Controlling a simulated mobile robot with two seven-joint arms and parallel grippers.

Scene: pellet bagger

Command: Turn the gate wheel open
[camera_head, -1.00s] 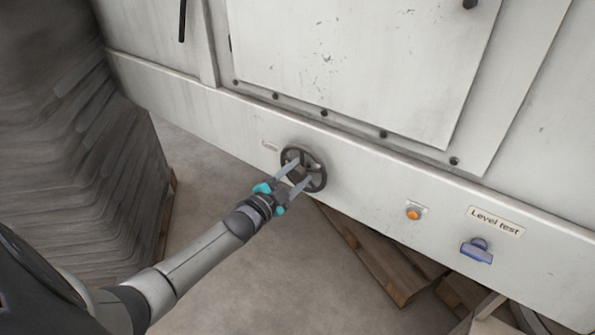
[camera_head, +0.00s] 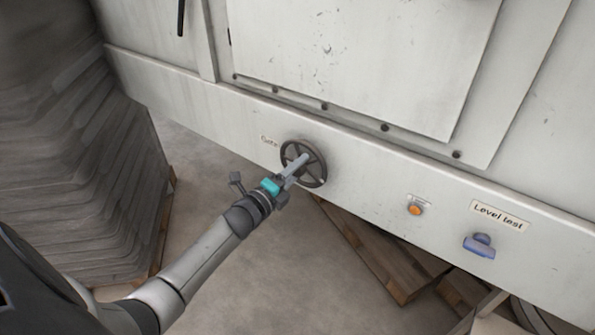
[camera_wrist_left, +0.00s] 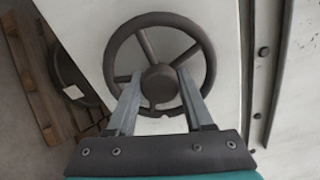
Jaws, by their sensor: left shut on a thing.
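The gate wheel (camera_head: 323,168) is a dark, spoked handwheel on the pale lower panel of the machine, beside a small "Gate" label (camera_head: 269,140). My left gripper (camera_head: 300,161) reaches it from the lower left, and in the head view its fingers line up one behind the other. In the left wrist view the wheel's round hub (camera_wrist_left: 160,82) sits between the two grey fingertips (camera_wrist_left: 160,85), with the rim around them. The left gripper is shut on the wheel at its hub. My right gripper is in neither view.
An orange button (camera_head: 415,209) and a blue knob (camera_head: 479,245) under a "Level test" label (camera_head: 498,216) sit to the right on the panel. Wooden pallets (camera_head: 385,262) lie below the machine. A tall grey stack (camera_head: 80,150) stands at the left.

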